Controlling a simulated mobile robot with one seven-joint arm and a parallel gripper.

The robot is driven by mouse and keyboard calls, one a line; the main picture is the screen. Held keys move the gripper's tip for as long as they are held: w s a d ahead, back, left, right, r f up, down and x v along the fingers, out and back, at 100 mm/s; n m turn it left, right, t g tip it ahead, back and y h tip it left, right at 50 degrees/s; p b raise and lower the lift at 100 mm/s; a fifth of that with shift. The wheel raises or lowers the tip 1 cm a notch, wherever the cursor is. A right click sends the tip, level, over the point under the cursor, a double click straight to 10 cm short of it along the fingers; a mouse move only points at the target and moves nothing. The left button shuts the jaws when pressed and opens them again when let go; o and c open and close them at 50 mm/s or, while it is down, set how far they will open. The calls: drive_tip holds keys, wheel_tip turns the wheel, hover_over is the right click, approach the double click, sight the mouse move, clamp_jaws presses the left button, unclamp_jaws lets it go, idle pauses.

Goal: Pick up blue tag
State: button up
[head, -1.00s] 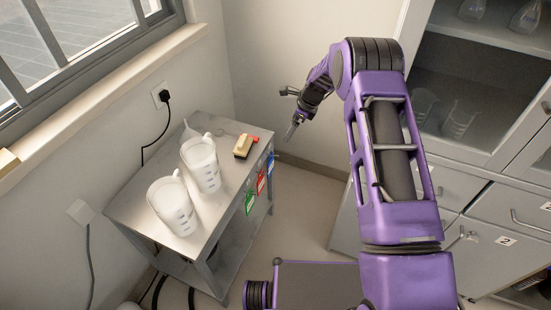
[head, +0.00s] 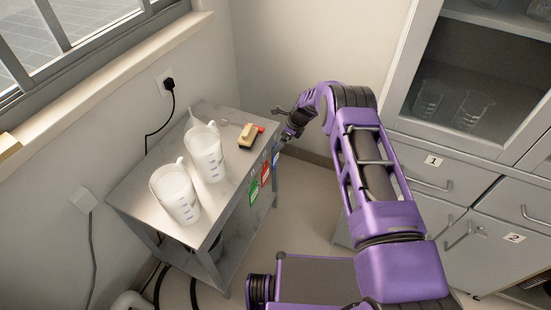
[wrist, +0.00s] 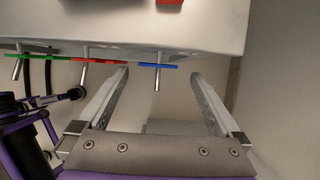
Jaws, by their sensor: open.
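The blue tag (wrist: 150,65) hangs on a metal peg at the table's edge. In the wrist view it shows as a thin edge-on strip. In the head view the blue tag (head: 276,155) is the farthest of the tags on the table's right side. My gripper (wrist: 160,73) is open and empty. In the wrist view its fingertips lie to either side of the blue tag, about level with it. I cannot tell the remaining depth gap. In the head view my gripper's fingertips are hard to make out beside the table's far right corner.
A red tag (head: 266,172) and a green tag (head: 253,190) hang beside the blue one. Grey cabinets (head: 450,185) stand on the right.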

drive_tip(key=x, duration=0.4)
drive_tip(key=shift+a+b, duration=0.1)
drive_tip(key=shift+b, duration=0.25)
clamp_jaws()
